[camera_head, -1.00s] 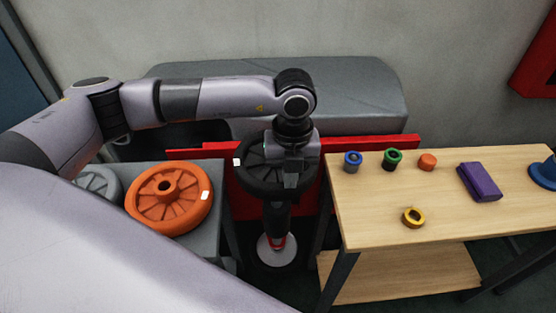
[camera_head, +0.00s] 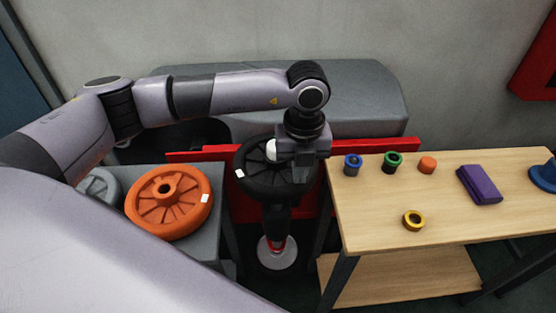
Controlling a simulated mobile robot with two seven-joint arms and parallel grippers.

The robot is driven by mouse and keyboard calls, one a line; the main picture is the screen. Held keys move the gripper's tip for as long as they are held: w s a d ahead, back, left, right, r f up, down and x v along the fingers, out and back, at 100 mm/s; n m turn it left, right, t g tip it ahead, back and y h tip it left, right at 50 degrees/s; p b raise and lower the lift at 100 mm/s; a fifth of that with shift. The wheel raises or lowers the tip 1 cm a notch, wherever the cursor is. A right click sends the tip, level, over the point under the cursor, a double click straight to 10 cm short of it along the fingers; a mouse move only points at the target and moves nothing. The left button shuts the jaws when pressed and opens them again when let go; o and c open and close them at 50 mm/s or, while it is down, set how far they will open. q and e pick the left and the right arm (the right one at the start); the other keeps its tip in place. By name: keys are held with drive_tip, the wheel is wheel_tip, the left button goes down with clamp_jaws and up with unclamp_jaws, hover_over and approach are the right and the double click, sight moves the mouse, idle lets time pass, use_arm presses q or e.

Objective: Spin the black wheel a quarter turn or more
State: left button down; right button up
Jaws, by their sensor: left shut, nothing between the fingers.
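The black wheel (camera_head: 252,184) lies flat on top of an upright stand with a red band and a pale round base (camera_head: 277,252). A small white mark (camera_head: 240,173) is on the left of its rim, and a white knob (camera_head: 271,149) shows near its hub. My left gripper (camera_head: 300,174) points down over the right part of the wheel, shut and empty. It hides that part of the wheel, and I cannot tell whether its fingertips touch a spoke or the rim. My right gripper is not in view.
An orange wheel (camera_head: 146,197) and a grey wheel (camera_head: 101,184) lie on a grey table (camera_head: 206,244) at left. A wooden table (camera_head: 365,215) at right holds coloured rings (camera_head: 413,221) and a purple block (camera_head: 480,184). A red panel (camera_head: 222,152) and grey casing (camera_head: 362,95) stand behind.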

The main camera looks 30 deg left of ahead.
use_arm(q)
wheel_tip(320, 180, up, 6)
drive_tip(key=p, duration=0.3)
drive_tip(key=shift+f, duration=0.1)
drive_tip(key=shift+f, duration=0.1)
idle(0.6)
